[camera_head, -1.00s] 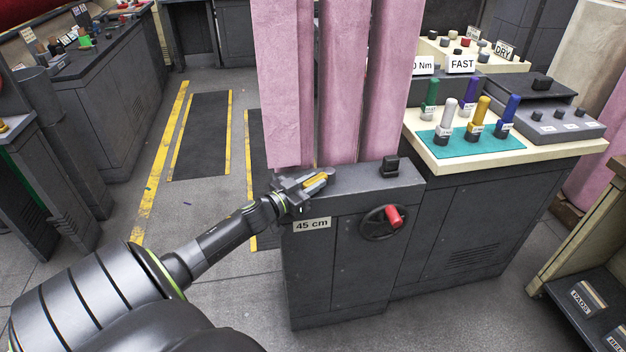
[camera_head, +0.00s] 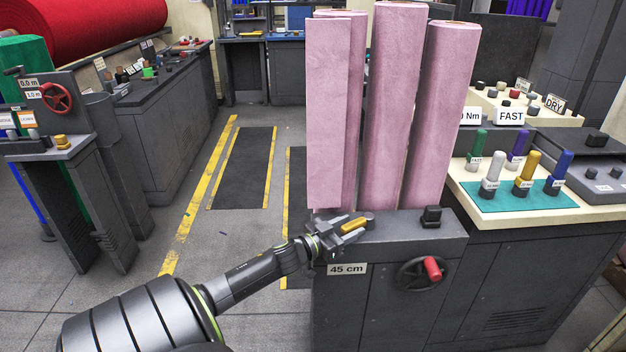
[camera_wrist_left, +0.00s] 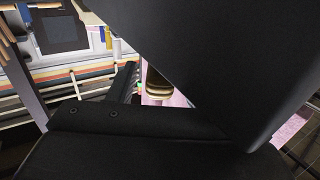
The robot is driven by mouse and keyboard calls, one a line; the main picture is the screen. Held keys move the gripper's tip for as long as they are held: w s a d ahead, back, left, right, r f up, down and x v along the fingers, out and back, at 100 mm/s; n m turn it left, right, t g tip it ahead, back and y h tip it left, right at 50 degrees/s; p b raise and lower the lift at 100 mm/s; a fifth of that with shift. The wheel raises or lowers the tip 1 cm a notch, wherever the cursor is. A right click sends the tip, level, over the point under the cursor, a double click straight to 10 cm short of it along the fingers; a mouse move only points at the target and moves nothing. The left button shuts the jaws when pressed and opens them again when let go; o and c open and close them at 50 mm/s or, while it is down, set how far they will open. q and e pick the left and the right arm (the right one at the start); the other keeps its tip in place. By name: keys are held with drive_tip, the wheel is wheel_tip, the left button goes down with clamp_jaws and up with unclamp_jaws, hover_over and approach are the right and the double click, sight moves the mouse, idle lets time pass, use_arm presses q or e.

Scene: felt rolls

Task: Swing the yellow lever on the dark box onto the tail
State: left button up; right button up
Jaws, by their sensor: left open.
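The dark box (camera_head: 392,285) with the "45 cm" label stands in the middle of the head view. The yellow lever (camera_head: 353,225) lies on its top, near the left end. My left gripper (camera_head: 345,234) is open at the lever, its fingers close around or beside it; contact cannot be told. In the left wrist view, a dark gripper part covers much of the picture, and a yellowish-brown piece (camera_wrist_left: 157,84), perhaps the lever, shows beside it. Tall pink felt (camera_head: 328,120) rises behind the lever; which part is the tail I cannot tell. My right gripper is out of view.
A red-handled wheel (camera_head: 432,268) is on the box's front, and a black knob (camera_head: 431,216) stands on its top. To the right, a cream console (camera_head: 540,212) carries several coloured levers. Open floor (camera_head: 195,285) with yellow lines lies to the left.

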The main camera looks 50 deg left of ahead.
use_arm(q)
drive_tip(key=s, duration=0.4)
drive_tip(key=shift+s+a, duration=0.2)
drive_tip(key=s+a+p, duration=0.1)
drive_tip(key=s+p, duration=0.2)
drive_tip(key=s, duration=0.8)
drive_tip(key=shift+s+a, duration=0.2)
drive_tip(key=shift+s, duration=0.2)
drive_tip(key=shift+c, duration=0.2)
